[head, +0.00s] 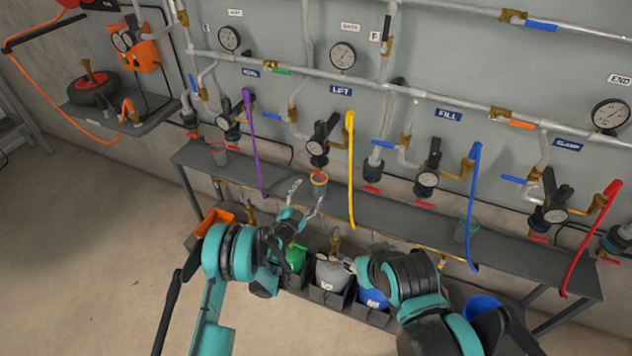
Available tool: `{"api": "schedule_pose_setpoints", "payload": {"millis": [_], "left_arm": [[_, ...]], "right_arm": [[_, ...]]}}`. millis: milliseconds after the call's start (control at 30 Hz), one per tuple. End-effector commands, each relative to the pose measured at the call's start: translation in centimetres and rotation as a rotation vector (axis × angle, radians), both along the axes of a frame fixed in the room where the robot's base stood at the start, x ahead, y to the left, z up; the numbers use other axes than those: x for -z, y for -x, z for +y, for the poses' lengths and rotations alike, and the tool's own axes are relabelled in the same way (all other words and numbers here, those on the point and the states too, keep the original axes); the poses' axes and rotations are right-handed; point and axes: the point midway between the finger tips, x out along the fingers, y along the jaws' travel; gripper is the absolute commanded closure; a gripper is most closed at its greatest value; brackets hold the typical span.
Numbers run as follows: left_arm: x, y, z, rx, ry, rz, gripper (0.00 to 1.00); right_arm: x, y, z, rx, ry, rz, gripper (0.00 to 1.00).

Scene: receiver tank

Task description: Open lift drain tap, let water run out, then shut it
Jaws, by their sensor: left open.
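The LIFT label (341,91) is on the wall panel, upper middle. Below it hangs a black unit with a gauge (318,147). Whether the tap is open or shut, and any water, is too small to tell. My left gripper (306,197) is open and empty, its fingers spread just below and left of the cup.
A grey shelf (385,212) runs below the units, with another cup (467,230) at right. A yellow hose (351,170) hangs right of the lift unit, a purple hose (252,140) left. Bins (330,296) stand below. Open floor lies at left.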

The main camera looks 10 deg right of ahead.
Motion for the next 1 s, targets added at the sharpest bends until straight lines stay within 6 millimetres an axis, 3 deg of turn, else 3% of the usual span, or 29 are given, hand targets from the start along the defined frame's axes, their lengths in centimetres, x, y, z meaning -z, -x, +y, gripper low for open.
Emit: {"api": "schedule_pose_setpoints", "payload": {"millis": [433, 833, 1000], "left_arm": [[0.2, -5.3, -3.7, 0.001, 0.0, 0.001, 0.29], [0.0, -6.1, -4.2, 0.0, 0.001, 0.001, 0.29], [0.0, -6.1, -4.2, 0.0, 0.001, 0.001, 0.74]], "right_arm": [[2.2, 0.0, 0.0, 0.0, 0.0, 0.0, 0.6], [2.3, 0.0, 0.0, 0.0, 0.0, 0.0, 0.6], [2.3, 0.0, 0.0, 0.0, 0.0, 0.0, 0.6]]}}
